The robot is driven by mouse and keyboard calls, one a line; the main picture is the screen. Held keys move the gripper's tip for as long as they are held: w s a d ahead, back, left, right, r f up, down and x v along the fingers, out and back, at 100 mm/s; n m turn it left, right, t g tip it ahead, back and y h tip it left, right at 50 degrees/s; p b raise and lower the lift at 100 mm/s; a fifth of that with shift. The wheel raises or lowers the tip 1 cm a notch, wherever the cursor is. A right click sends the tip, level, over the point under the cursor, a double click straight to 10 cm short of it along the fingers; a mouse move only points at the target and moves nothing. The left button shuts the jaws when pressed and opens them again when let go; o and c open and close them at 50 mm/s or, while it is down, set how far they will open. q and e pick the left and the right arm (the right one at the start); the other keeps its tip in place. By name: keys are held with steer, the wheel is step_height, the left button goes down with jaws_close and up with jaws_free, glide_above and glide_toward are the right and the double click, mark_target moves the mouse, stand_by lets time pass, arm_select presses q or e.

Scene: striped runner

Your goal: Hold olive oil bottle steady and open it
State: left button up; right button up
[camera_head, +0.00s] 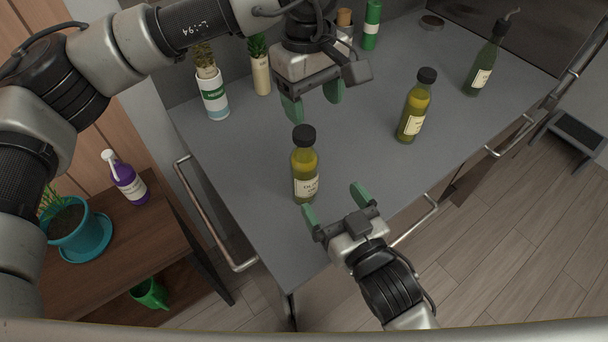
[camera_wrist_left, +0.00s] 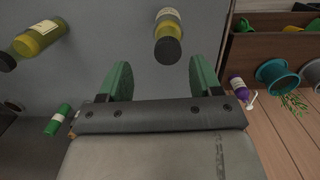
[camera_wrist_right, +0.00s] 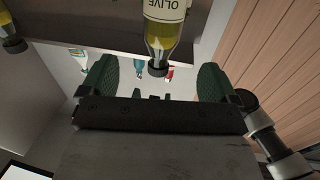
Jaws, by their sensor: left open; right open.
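An olive oil bottle (camera_head: 305,180) with yellow-green oil, a cream label and a black cap (camera_head: 304,135) stands upright on the grey counter, near its front-left part. My left gripper (camera_head: 312,103) is open and empty, above and behind the bottle. In the left wrist view the bottle (camera_wrist_left: 167,22) shows cap toward me, beyond the fingertips. My right gripper (camera_head: 336,206) is open and empty, low in front of the bottle, apart from it. In the right wrist view the bottle (camera_wrist_right: 163,35) appears upside down beyond the open fingers, its label partly reading OLIVE.
A similar oil bottle (camera_head: 412,115) stands to the right, and a dark green bottle with a pourer (camera_head: 480,75) farther right. A white-green container (camera_head: 213,98) and a green cylinder (camera_head: 371,28) stand at the back. A wooden side table (camera_head: 150,225) holds a purple bottle (camera_head: 130,187) and teal pot (camera_head: 82,235).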

mark_target(311, 171)
arm_select(q)
steer(key=shift+w+a+r+y, duration=0.3)
steer(key=shift+w+a+r, duration=0.05)
steer(key=shift+a, duration=0.4)
arm_select(e)
steer(key=x, duration=1.1)
steer(key=shift+s+a+r, duration=0.15)
steer(key=shift+a+r, duration=0.05)
steer(key=shift+r, duration=0.05)
